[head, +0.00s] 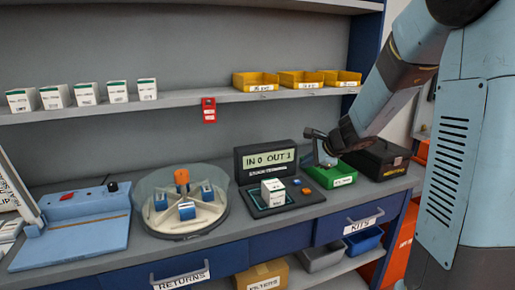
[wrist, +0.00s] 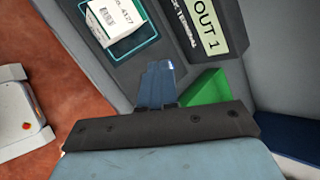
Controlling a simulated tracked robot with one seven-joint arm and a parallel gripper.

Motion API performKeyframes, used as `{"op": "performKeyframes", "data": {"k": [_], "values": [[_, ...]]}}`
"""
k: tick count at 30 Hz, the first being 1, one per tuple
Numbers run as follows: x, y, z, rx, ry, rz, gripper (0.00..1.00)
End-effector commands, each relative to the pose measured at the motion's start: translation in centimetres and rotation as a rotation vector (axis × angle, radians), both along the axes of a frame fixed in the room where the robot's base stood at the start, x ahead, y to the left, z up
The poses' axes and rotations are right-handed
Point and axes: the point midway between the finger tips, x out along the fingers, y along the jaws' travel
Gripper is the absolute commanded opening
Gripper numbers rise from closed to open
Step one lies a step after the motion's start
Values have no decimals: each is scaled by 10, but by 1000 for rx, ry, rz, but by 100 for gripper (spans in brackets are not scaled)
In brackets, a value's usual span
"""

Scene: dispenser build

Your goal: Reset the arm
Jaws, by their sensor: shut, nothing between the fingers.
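My gripper (head: 322,150) is at the end of my arm, above the counter, between the dispenser terminal and the black box. In the wrist view its fingers (wrist: 156,84) are together with nothing between them. The terminal (head: 265,160) has a display reading "IN 0 OUT 1". A white box with a green stripe (head: 273,192) stands on the terminal's base; it also shows in the wrist view (wrist: 115,20). A green bin (head: 331,176) sits just below my gripper, and part of it shows beside the fingers in the wrist view (wrist: 205,96).
A round carousel (head: 181,200) with blue-and-white boxes and a blue device (head: 75,225) stand left on the counter. The black box (head: 377,158) stands right of the green bin. A shelf (head: 180,104) above holds several white boxes and yellow bins. Drawers (head: 180,272) are below.

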Motion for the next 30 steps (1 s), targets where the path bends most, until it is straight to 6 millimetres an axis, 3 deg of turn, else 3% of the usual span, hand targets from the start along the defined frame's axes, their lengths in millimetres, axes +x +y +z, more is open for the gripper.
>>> {"op": "performKeyframes", "data": {"k": [1, 6, 14, 22, 30], "values": [[-14, 5, 14, -35, -28, 62, 0], [-60, 18, 44, -163, -98, 269, 0], [-134, 25, 75, -396, -188, 563, 0], [-209, 15, 90, -678, -243, 832, 0], [-275, -11, 97, -986, -245, 1050, 0]]}}
